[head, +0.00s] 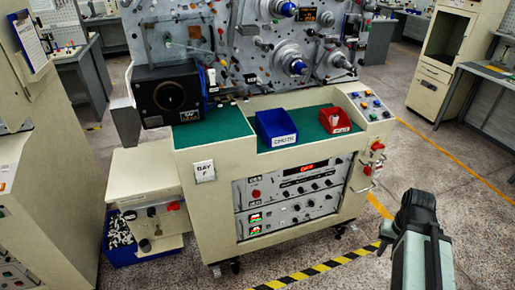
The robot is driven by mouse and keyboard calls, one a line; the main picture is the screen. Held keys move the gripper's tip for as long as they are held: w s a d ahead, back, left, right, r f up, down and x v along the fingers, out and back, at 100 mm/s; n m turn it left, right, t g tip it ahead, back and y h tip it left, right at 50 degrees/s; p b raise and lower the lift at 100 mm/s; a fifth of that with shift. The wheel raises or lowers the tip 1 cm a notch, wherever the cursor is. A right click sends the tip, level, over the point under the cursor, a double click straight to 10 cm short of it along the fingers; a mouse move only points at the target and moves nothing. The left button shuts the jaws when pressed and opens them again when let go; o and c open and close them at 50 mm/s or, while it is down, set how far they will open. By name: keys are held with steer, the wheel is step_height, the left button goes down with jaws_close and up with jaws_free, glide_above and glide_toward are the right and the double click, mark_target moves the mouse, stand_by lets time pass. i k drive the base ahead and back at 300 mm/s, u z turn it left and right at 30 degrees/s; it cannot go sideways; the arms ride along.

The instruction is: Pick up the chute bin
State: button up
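A blue bin (123,252) sits on the floor at the lower left, partly under a cream side box (148,186). Small black and white pieces show inside it. A second blue bin (277,126) with a white label, too small to read surely, stands on the green worktop of the machine. I cannot tell from a label which one is the chute bin. My gripper (416,206) is at the lower right, over the floor and apart from both bins. Its dark end shows from behind, and its fingers cannot be made out.
A red bin (335,120) stands on the green worktop (213,130), right of the blue one. The machine cabinet (208,228) fills the middle. A cream cabinet (40,200) stands at the left. The speckled floor (440,165) at the right is clear.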

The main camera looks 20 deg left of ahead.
mark_target(276, 127)
steer(key=u, duration=0.05)
steer(key=k, duration=0.25)
steer(key=u, duration=1.7)
steer(key=i, duration=0.9)
steer(key=z, duration=0.05)
